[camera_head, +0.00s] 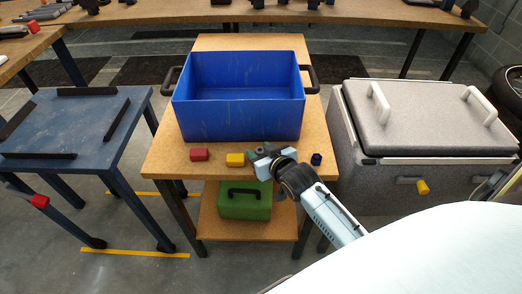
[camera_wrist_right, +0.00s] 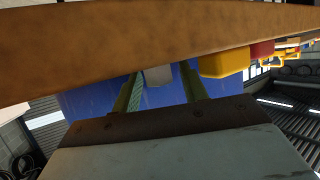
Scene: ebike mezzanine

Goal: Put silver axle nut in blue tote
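The blue tote (camera_head: 240,110) stands upright on the wooden table, open at the top, with a black handle at each side. My right gripper (camera_head: 256,156) is over the table's front part, just in front of the tote and beside a yellow block (camera_head: 235,160). In the right wrist view its two greenish fingers (camera_wrist_right: 158,82) are apart. A small silver-grey piece (camera_wrist_right: 157,76), likely the axle nut, shows between them, with gaps at its sides. In the head view I cannot make out the nut; the gripper seems to hide it. My left gripper is not in view.
A red block (camera_head: 200,154) lies left of the yellow one, and a small dark blue piece (camera_head: 316,159) lies to the right. A green box (camera_head: 245,200) sits on the lower shelf. A blue-grey table (camera_head: 75,120) stands left, a grey cooler-like case (camera_head: 420,120) right.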

